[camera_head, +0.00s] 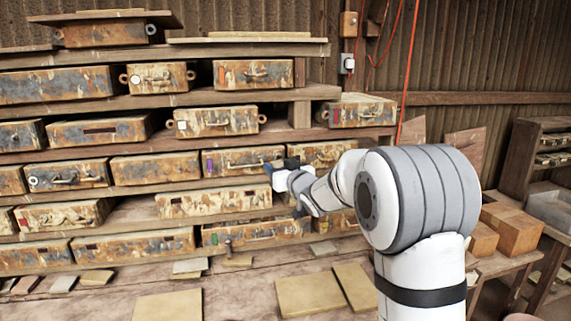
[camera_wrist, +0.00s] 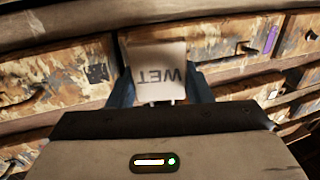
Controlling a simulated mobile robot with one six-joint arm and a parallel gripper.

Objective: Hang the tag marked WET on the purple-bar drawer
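The pale square tag marked WET (camera_wrist: 158,62) is between my gripper's two blue fingers in the wrist view, its letters upside down there. My gripper (camera_wrist: 160,92) is shut on it. In the head view my gripper (camera_head: 271,167) is at the right part of the purple-bar drawer (camera_head: 228,156), in front of the shelves. I cannot make out the tag there. This drawer's paint is blotched, with a purple bar at its left end and a handle in the middle. In the wrist view the purple-bar drawer (camera_wrist: 225,55) is right of the tag, with the purple bar (camera_wrist: 271,38) at its right.
Flat tiles (camera_head: 308,294) lie on the bench below. Wooden blocks (camera_head: 512,228) stand at the right. A red cord (camera_head: 408,70) hangs on the wall.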

